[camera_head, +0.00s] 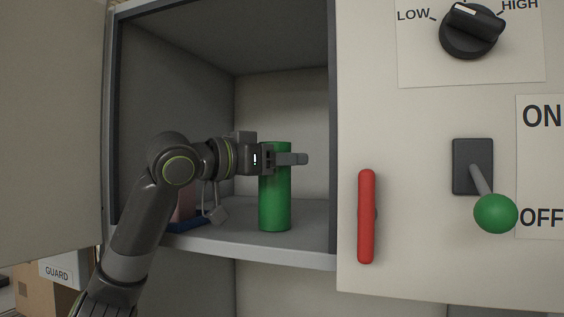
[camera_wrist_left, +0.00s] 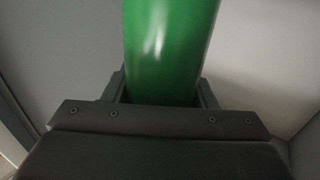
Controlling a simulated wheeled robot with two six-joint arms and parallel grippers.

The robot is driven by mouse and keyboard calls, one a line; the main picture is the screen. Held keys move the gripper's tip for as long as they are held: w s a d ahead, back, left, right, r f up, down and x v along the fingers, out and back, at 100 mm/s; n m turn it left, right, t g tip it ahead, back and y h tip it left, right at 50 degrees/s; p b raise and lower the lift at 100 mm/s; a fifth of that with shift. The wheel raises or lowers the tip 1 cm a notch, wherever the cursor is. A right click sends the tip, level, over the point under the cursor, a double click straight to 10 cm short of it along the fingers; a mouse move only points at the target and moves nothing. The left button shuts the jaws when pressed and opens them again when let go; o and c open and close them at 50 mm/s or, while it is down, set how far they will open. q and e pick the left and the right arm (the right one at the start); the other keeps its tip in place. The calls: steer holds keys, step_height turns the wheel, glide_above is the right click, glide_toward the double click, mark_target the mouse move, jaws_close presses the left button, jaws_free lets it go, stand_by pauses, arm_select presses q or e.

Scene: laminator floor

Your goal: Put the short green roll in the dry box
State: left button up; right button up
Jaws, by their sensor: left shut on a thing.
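The short green roll (camera_head: 275,205) is upright inside the open dry box (camera_head: 286,251), at or just above its floor; I cannot tell if its base touches. My left gripper (camera_head: 289,159) reaches in from the left and is shut around the upper part of the roll. In the left wrist view the green roll (camera_wrist_left: 168,45) stands between the fingers (camera_wrist_left: 160,92), its far end out of the frame. My right gripper is not in view.
A pinkish item on a blue base (camera_head: 187,221) and a grey padlock-like piece (camera_head: 217,213) are behind my left arm. The box's door (camera_head: 50,130) is open at the left. A red handle (camera_head: 367,216), a green-knobbed lever (camera_head: 495,213) and a dial (camera_head: 471,30) are at the right.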

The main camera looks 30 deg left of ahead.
arm_select(q)
steer(key=o, duration=1)
steer(key=shift+s+f, duration=0.1)
steer(key=shift+o, duration=0.8)
steer(key=shift+a, duration=0.1)
steer(key=b+v, duration=0.6)
steer(key=v, duration=0.5)
